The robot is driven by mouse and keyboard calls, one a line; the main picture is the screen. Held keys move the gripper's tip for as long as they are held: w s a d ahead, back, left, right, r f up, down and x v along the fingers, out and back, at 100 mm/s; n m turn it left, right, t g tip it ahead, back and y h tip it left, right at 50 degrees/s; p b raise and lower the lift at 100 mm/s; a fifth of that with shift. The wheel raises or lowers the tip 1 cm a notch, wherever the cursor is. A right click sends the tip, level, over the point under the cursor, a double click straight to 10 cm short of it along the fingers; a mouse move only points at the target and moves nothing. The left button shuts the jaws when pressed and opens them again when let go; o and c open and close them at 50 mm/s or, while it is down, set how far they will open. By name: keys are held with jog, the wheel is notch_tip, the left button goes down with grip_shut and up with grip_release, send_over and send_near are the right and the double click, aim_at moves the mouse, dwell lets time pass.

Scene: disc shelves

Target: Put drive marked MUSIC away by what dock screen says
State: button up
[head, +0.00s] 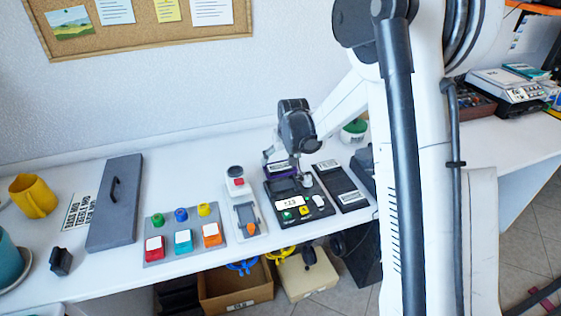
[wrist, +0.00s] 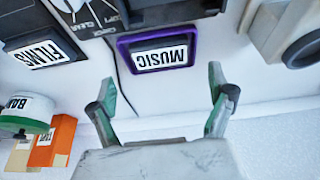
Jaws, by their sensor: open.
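The MUSIC drive (wrist: 122,45) has a purple rim, a dark body and a white label, upside down in the wrist view. In the head view its purple edge (head: 280,168) shows behind the black dock (head: 268,205), partly hidden by my gripper. The dock has a lit white screen (head: 290,203) with dark characters too small to read surely, and coloured buttons. My gripper (wrist: 162,92) is open and empty, its green-padded fingers spread just short of the drive in the wrist view. In the head view my gripper (head: 284,162) hangs over the dock's back edge.
A black FILMS drive (wrist: 40,50) lies beside the dock. A green-and-white round container (head: 354,130) stands behind. Left of the dock are a grey slider device (head: 248,218), a button panel (head: 185,235) and a grey lid with handle (head: 115,205). Boxes (head: 235,290) sit below the table.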

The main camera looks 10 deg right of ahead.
jog(key=s+r+t, duration=0.1)
jog(key=s+r, duration=1.9)
jog(key=s+t, duration=0.1)
jog(key=s, duration=1.7)
jog(key=shift+f+m+t+p, duration=0.2)
jog(key=shift+m+t+p, duration=0.1)
jog(key=shift+m+p, duration=0.15)
jog(key=shift+s+a, duration=0.1)
